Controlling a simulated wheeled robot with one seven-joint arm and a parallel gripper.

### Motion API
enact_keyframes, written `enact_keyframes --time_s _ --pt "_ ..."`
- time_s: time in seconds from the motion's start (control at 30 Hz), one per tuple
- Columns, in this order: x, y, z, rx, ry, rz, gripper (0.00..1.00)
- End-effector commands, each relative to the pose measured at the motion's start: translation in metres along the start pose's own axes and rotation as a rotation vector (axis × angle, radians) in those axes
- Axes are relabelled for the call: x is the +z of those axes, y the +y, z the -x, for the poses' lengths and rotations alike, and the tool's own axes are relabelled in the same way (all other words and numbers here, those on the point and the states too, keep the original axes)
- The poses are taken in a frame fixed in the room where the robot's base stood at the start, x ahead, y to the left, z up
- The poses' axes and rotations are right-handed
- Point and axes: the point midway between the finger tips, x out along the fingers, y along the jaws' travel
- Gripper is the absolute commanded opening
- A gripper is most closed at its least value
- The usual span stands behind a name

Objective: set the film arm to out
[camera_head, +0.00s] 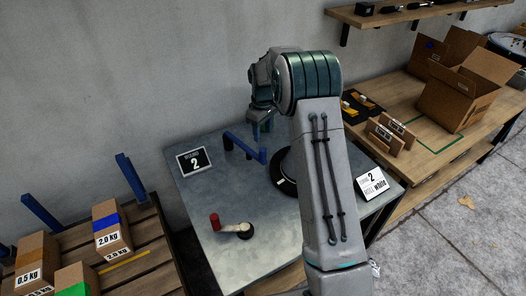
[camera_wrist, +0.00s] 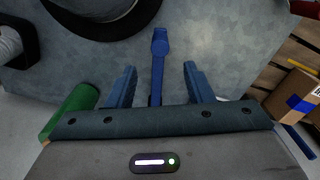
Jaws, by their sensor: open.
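The film arm, as I take it, is a blue bar (camera_head: 243,146) on the grey metal table, with a raised end at each side. In the wrist view the blue bar (camera_wrist: 158,65) runs between the two blue fingers of my gripper (camera_wrist: 160,72). The fingers are open, one on each side of the bar, with visible gaps. In the head view my gripper (camera_head: 262,122) is above the right end of the bar and partly hidden by my arm. A black round base (camera_head: 284,180) beside the bar is mostly hidden behind my arm.
A red-knobbed crank (camera_head: 230,226) stands at the table's front. A sign with a 2 (camera_head: 194,161) is at the back left, and a white card (camera_head: 371,183) at the right. Labelled boxes (camera_head: 110,228) are left on slats. A green cylinder (camera_wrist: 70,110) is beside my gripper.

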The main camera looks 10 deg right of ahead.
Motion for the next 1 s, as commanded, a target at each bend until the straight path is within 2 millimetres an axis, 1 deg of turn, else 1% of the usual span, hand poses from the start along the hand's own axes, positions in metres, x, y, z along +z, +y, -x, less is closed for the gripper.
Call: enact_keyframes --time_s 0.03,0.1,0.3,0.4,0.5,0.7,0.93,0.97,1.0 --pt "0.001 -0.001 -0.011 -0.004 -0.004 0.000 0.47" --pt "0.001 -0.001 -0.026 -0.004 -0.005 0.000 0.47" --pt "0.001 -0.001 -0.068 -0.004 -0.004 -0.001 0.47" --pt "0.001 -0.001 -0.084 -0.003 -0.003 -0.001 0.47" --pt "0.001 0.000 -0.095 -0.002 -0.002 -0.002 0.47" --pt "0.000 0.000 -0.104 0.000 0.001 -0.002 0.47" --pt "0.000 0.000 -0.105 0.000 0.001 -0.001 0.47" --pt "0.000 0.000 -0.105 0.000 0.001 -0.001 0.41" --pt "0.000 0.000 -0.105 0.000 0.001 -0.001 0.30"
